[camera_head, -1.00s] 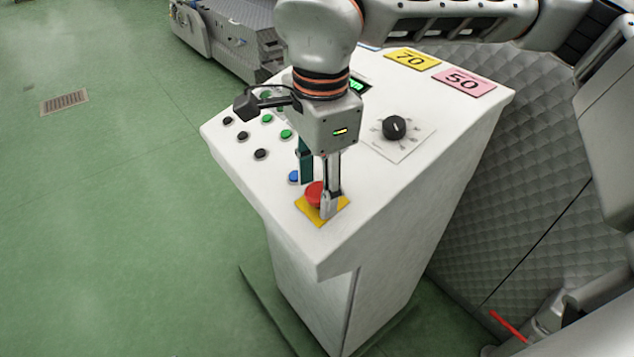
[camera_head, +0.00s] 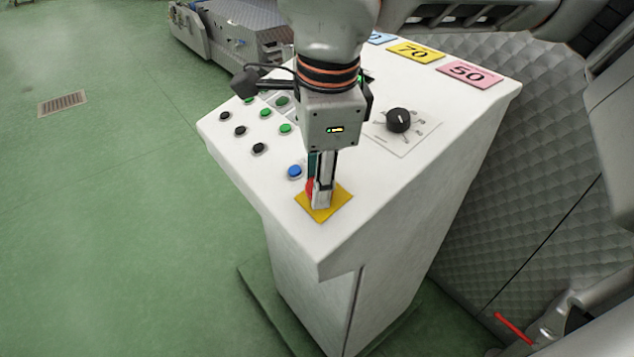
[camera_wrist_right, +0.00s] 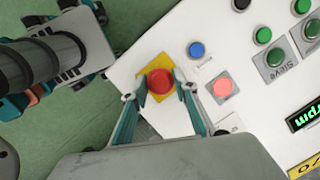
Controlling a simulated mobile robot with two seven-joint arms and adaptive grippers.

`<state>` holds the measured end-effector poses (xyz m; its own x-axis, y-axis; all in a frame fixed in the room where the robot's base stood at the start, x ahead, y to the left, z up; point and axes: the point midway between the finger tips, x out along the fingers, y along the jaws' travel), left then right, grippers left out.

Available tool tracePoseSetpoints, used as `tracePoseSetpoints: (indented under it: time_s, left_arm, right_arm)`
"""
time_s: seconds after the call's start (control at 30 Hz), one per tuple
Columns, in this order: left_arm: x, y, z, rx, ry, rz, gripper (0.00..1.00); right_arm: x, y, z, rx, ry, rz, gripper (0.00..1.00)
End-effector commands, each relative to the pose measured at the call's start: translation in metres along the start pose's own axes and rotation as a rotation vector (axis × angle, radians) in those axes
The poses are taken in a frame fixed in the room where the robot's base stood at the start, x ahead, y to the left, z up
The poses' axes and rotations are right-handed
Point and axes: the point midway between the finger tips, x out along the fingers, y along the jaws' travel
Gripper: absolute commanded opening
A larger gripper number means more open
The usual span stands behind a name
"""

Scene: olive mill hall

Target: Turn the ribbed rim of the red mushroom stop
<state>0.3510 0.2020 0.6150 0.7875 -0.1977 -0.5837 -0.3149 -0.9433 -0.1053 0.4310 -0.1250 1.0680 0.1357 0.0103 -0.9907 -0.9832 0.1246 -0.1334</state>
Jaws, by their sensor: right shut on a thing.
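The red mushroom stop (camera_head: 310,188) sits on a yellow square plate (camera_head: 334,206) near the front corner of the white console top. My right gripper (camera_head: 318,194) points down over it, and one finger hides most of the red cap in the head view. In the right wrist view the round red cap (camera_wrist_right: 160,82) lies between the two fingertips of my right gripper (camera_wrist_right: 161,89), one on each side. The gripper is shut on the cap. The ribs of the rim are too small to make out. My left gripper does not show.
A blue button (camera_head: 295,172) stands close beside the stop, with several green and black buttons beyond. A black dial (camera_head: 398,120) and number cards such as the pink 50 card (camera_head: 469,74) lie further back. The wrist view shows a lit red button (camera_wrist_right: 222,87).

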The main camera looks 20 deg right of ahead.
Motion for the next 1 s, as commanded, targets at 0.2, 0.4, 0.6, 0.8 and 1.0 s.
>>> tracePoseSetpoints:
  time_s: [0.2, 0.4, 0.6, 0.8, 1.0]
  left_arm:
    - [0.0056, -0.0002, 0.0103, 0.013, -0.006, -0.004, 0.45]
    - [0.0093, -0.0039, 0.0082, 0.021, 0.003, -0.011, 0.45]
    - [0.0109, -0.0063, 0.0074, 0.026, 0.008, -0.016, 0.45]
    - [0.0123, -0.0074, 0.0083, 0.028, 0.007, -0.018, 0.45]
    - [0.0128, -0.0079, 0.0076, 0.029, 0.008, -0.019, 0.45]
  right_arm:
    - [0.0029, 0.0009, 0.0003, 0.167, 0.000, -0.048, 0.07]
    - [0.0019, 0.0010, 0.0001, 0.294, 0.000, -0.085, 0.07]
    - [0.0008, 0.0014, 0.0003, 0.377, 0.000, -0.109, 0.07]
    - [0.0003, 0.0017, 0.0003, 0.415, 0.001, -0.119, 0.07]
    - [-0.0002, 0.0017, 0.0003, 0.422, 0.001, -0.122, 0.07]
